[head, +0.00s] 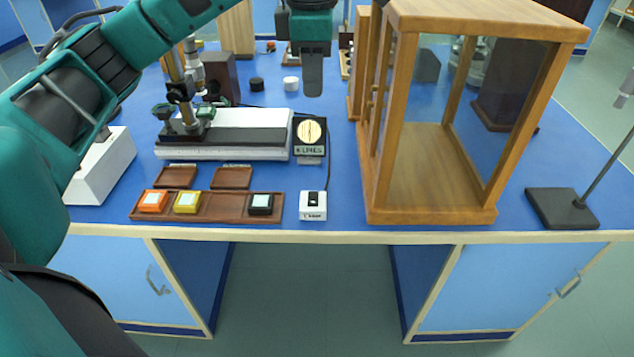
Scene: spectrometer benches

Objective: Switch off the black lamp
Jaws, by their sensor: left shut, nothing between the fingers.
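My left gripper (313,88) comes in from the top left. Its fingers are shut and empty, pointing down above the bench, in line with a dark box (310,152) bearing a round cream face and a "K LINES" label. A dark cord runs from beside this box to a small white switch box (313,206) with a dark top mark, at the bench's front edge. My right gripper is out of view.
An orange block (153,201) and a yellow block (187,202) share the tray. A wooden glass-sided case (437,209) stands right of the switch box. A black-based stand (562,208) is far right. An optical instrument on a white base (224,154) stands at left.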

